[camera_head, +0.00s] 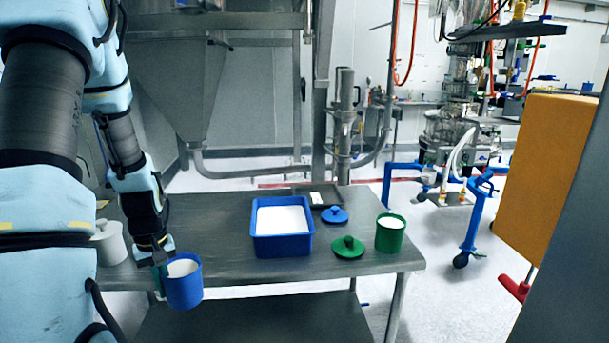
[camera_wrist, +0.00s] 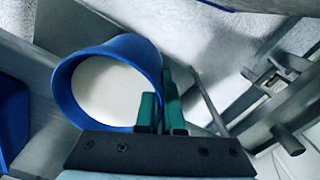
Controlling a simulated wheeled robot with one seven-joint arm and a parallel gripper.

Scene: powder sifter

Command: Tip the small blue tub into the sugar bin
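The small blue tub (camera_head: 185,290) holds white powder and hangs at the table's front left, close to upright with a slight lean. My gripper (camera_head: 160,276) is at its left side. In the wrist view my gripper's green fingers (camera_wrist: 159,112) are closed on the wall of the tub (camera_wrist: 160,58), one finger lapping over the rim. A blue rectangular bin (camera_head: 283,246) full of white powder stands mid-table, right of and behind the tub; I see no label, but it looks like the sugar bin. A blue edge, probably this bin (camera_wrist: 12,120), shows at the wrist view's left.
A green tub (camera_head: 390,236) of white powder, a green lid (camera_head: 348,248) and a blue lid (camera_head: 334,215) lie right of the bin. A dark tray (camera_head: 318,193) is behind. A pale lidded pot (camera_head: 108,243) stands at left. The table's (camera_head: 235,275) front strip is bare.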

